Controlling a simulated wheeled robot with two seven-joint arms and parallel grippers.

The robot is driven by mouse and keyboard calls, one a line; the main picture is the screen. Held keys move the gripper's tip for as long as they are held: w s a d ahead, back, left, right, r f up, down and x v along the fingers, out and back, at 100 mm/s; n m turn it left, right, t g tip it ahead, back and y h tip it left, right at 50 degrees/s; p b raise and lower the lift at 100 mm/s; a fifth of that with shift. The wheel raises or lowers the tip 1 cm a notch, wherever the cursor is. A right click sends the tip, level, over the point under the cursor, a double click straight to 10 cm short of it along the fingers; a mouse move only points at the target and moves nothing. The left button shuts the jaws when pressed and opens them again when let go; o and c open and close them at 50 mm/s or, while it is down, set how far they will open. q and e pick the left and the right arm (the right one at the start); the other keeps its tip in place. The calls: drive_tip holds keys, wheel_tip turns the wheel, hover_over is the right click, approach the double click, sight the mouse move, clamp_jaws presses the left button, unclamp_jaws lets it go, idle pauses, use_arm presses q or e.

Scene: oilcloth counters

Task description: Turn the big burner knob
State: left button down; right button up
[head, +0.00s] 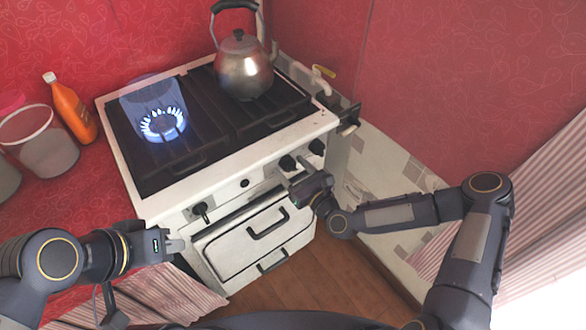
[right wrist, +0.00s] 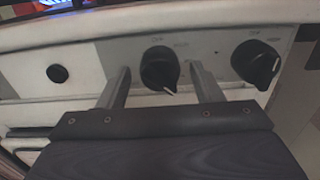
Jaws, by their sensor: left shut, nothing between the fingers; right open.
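The stove front (head: 160,212) carries black knobs. One knob (head: 201,211) is at the left end; two more, an inner knob (head: 287,162) and an outer knob (head: 317,147), are at the right. No size label shows, so I cannot tell which is the big burner's. My right gripper (head: 290,178) is open at the inner right knob. In the right wrist view, this knob (right wrist: 160,68) sits between the spread fingers, its white mark pointing down-right; contact is not clear. The outer knob (right wrist: 255,63) is right of the fingers. My left gripper (head: 180,246) is shut and empty, below the left knob.
A blue flame (head: 163,124) burns on the left burner. A metal kettle (head: 243,68) stands at the stove's back right.

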drive_tip(key=c, duration=1)
